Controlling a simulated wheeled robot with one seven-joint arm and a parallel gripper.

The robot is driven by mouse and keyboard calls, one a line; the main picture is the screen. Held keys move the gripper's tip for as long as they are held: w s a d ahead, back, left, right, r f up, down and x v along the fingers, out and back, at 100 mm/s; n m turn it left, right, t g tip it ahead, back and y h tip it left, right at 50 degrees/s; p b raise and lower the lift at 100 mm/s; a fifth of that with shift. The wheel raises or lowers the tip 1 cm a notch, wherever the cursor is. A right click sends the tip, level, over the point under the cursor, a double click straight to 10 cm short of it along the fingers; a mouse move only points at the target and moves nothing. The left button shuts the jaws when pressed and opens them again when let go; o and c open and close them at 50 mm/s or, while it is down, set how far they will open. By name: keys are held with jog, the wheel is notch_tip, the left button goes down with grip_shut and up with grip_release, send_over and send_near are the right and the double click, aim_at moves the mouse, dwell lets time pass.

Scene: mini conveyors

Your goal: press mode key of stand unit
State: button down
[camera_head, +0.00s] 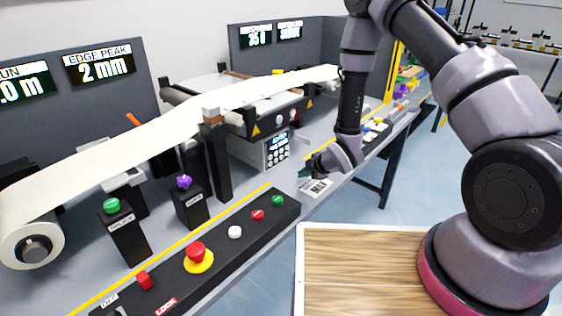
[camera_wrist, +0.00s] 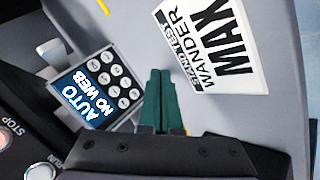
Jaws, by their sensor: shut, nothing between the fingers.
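The stand unit (camera_head: 264,153) is a grey box under the web rollers, with a small lit display and a keypad on its front. In the wrist view its display (camera_wrist: 86,97) reads "AUTO NO WEB", and several round pale keys (camera_wrist: 118,82) sit beside it. The key labels are too small to read, so I cannot tell which is the mode key. My gripper (camera_head: 304,174), also in the wrist view (camera_wrist: 160,74), has its dark green fingers shut together and empty. In the wrist view the fingers are just right of the keypad; I cannot tell their distance from it.
A white printed card (camera_head: 316,187) lies on the bench near my gripper. A black button console (camera_head: 217,241) with a red emergency button (camera_head: 197,252) runs along the front edge. A white web (camera_head: 150,128) stretches overhead from a roll at left. A wooden top (camera_head: 350,270) is in front.

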dwell(0.3)
jog(key=shift+w+a, duration=0.9)
jog(key=shift+a, duration=0.25)
jog(key=shift+w+a, duration=0.95)
jog(key=shift+a, duration=0.2)
jog(key=shift+w+a, duration=0.9)
jog(key=shift+a, duration=0.25)
jog(key=shift+a, duration=0.15)
jog(key=shift+w+a, duration=0.2)
jog(key=shift+w, duration=0.05)
jog(key=shift+w+a, duration=0.2)
jog(key=shift+a, duration=0.1)
dwell(0.4)
jog(key=shift+s+d, duration=0.5)
jog(key=shift+d, duration=0.1)
jog(key=shift+s+d, duration=0.75)
jog(key=shift+d, duration=0.25)
jog(key=shift+s+d, duration=0.75)
jog(key=shift+d, duration=0.25)
